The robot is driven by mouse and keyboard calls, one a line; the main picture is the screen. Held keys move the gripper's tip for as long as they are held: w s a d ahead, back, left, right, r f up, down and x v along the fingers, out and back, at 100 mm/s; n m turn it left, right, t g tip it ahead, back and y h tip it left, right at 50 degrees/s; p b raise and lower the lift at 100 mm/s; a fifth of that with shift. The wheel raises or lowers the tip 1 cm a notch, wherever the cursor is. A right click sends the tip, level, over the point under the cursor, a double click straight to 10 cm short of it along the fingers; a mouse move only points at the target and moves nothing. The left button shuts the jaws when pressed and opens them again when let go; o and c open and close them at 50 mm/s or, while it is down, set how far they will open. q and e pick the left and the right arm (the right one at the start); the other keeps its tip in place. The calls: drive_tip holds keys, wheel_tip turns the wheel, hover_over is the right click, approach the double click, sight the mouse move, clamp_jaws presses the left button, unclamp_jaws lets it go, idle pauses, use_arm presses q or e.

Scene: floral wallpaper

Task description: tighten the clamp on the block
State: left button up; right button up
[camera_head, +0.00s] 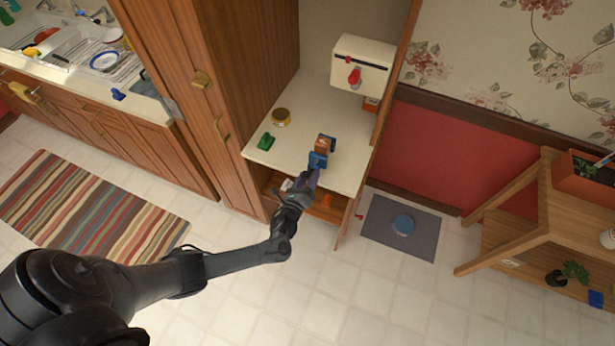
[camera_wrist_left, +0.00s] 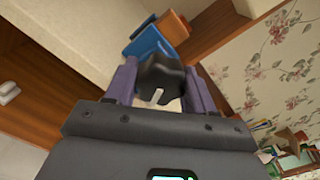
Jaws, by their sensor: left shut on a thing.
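The clamp is blue (camera_head: 318,161) and sits at the front edge of the cream counter (camera_head: 348,168), against a brown block (camera_head: 324,142). In the left wrist view the blue clamp body (camera_wrist_left: 150,44) lies beside the orange-brown block (camera_wrist_left: 174,27). The clamp's black knob (camera_wrist_left: 160,76) is between the purple fingers of my left gripper (camera_wrist_left: 161,88), which is shut on it. In the head view my left gripper (camera_head: 310,181) reaches the clamp from the front, hiding the knob. My right gripper is not in view.
A white box with a red handle (camera_head: 361,65) is behind. An open shelf with an orange item (camera_head: 327,200) lies below the counter. A tall wooden cabinet (camera_head: 222,85) bounds the left.

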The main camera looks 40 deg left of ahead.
use_arm(q)
drive_tip(key=shift+m, duration=0.6)
drive_tip(key=o, duration=1)
drive_tip(key=shift+o, duration=0.2)
drive_tip(key=shift+s+d, duration=0.15)
drive_tip(key=shift+s, duration=0.15)
drive_tip(key=p+v, duration=0.1)
drive_tip(key=v, duration=0.9)
drive_tip(key=shift+s, duration=0.1)
